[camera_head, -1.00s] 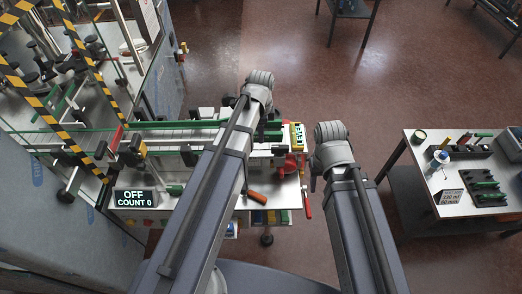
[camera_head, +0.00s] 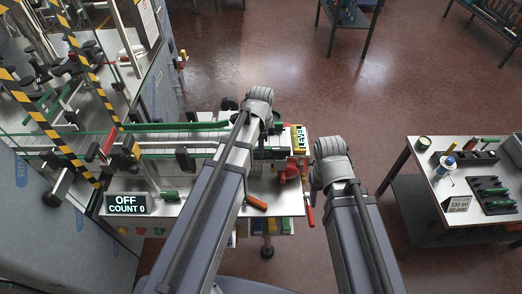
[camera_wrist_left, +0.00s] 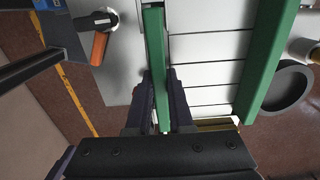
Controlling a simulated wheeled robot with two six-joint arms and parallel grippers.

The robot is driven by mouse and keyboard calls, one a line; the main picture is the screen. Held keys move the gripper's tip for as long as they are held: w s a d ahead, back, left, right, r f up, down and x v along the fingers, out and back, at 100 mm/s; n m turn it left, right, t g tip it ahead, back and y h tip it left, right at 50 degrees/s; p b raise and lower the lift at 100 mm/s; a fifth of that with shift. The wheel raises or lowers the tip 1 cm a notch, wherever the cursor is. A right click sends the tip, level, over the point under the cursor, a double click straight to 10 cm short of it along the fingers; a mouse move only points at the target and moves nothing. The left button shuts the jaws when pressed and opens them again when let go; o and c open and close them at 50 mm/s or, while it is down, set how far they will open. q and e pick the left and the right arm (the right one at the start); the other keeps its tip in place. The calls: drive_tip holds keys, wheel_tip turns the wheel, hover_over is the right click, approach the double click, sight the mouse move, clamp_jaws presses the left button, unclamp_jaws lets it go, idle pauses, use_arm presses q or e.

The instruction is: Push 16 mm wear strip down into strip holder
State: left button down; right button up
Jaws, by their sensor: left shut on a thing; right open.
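In the left wrist view, a green wear strip (camera_wrist_left: 154,45) runs lengthwise along the edge of the pale conveyor slats. My left gripper (camera_wrist_left: 160,112) is shut on it, with one dark finger on each side. I cannot tell how deep the strip sits; the holder under it is hidden by the strip and the fingers. In the head view my left gripper (camera_head: 262,140) is mostly hidden behind its own wrist, over the conveyor's right end. My right gripper (camera_head: 315,182) is open, right of the bench, its fingers largely hidden under the wrist.
A second green rail (camera_wrist_left: 266,50) runs along the other side of the slats. A side table (camera_head: 425,185) stands right, across open floor.

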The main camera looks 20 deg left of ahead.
use_arm(q)
drive_tip(key=shift+f, duration=0.2)
drive_tip(key=c, duration=0.8)
unclamp_jaws()
drive_tip(key=shift+r, duration=0.2)
wheel_tip(320, 180, up, 12)
drive_tip(key=p, duration=1.2)
drive_tip(key=s+d+n, duration=0.3)
drive_tip(key=s, duration=0.1)
drive_tip(key=s+d+n, duration=0.4)
drive_tip(key=s, duration=0.1)
drive_tip(key=s+d+n+y, duration=0.1)
drive_tip(key=s+d+n, duration=0.2)
drive_tip(key=s+n, duration=0.1)
drive_tip(key=shift+s+d+r, duration=0.1)
drive_tip(key=shift+s+d, duration=0.2)
drive_tip(key=shift+s, duration=0.4)
